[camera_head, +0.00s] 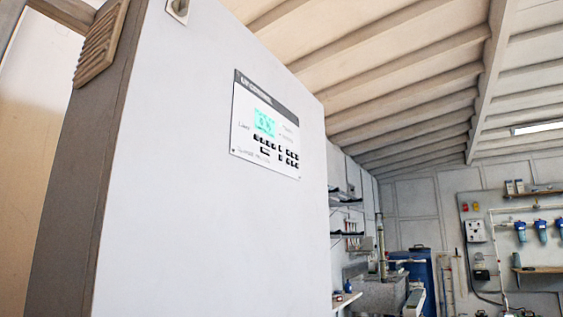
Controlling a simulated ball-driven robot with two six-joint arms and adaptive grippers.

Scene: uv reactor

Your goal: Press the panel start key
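A control panel (266,126) with a dark header strip sits on the light face of a tall cabinet (190,200). It has a lit cyan display (264,122) and several small black keys (290,157) below and to the right of the display. The key labels are too small to read, so I cannot tell which one is the start key. The panel appears tilted in the picture. Neither of my grippers is in view.
The cabinet fills the left and middle, with a vent grille (102,43) on its narrow side. Beyond its right edge are wall shelves (347,234), a blue tank (412,272) and a wall board with blue filters (520,231). The floor is out of view.

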